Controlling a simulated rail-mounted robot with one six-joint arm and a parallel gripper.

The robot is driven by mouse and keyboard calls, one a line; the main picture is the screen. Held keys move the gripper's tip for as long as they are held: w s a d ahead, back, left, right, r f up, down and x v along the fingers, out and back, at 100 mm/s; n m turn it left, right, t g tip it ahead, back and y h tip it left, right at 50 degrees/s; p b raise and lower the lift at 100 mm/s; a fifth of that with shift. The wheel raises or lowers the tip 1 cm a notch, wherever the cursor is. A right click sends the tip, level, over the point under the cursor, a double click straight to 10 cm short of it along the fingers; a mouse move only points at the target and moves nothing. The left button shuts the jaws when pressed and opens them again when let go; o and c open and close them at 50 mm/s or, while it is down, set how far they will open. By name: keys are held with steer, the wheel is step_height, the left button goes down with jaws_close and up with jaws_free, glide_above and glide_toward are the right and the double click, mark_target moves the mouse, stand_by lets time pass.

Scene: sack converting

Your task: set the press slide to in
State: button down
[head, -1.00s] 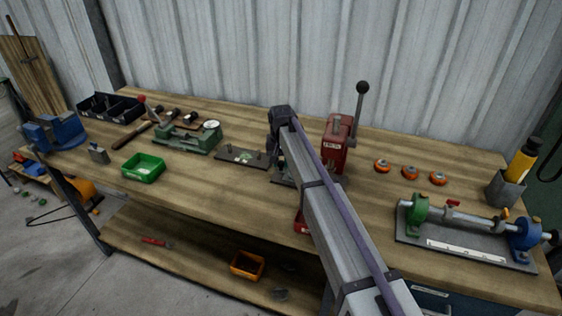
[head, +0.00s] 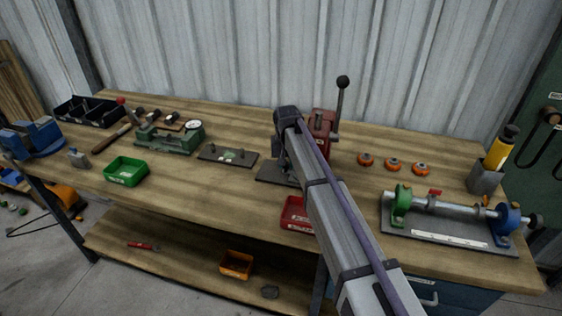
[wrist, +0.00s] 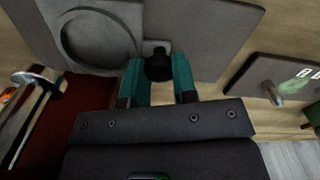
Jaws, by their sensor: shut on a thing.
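The red press (head: 323,124) stands on the bench right of my arm, with a black-knobbed lever (head: 341,105) rising upright. Its dark grey base plate (head: 270,172) shows left of my arm. In the wrist view, my gripper (wrist: 158,72) has its teal fingers on either side of a small black knob (wrist: 158,64) and is shut on it. The knob stands at the near edge of a grey plate (wrist: 205,30) with a round recess (wrist: 95,38) to its left. My arm hides the gripper and the knob in the head view. I cannot tell how far in the slide sits.
A plate with small fittings (head: 228,154) lies left of the press; a red tray (head: 296,214) is in front. Several orange-rimmed discs (head: 393,165) and a shaft fixture (head: 445,220) are to the right. A green tray (head: 126,171) stands left. Bare bench lies between.

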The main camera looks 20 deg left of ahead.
steer(key=c, duration=0.9)
jaws_free()
steer(key=shift+r, duration=0.1)
step_height(320, 180, up, 11)
steer(key=p, duration=1.1)
steer(key=shift+f, duration=0.2)
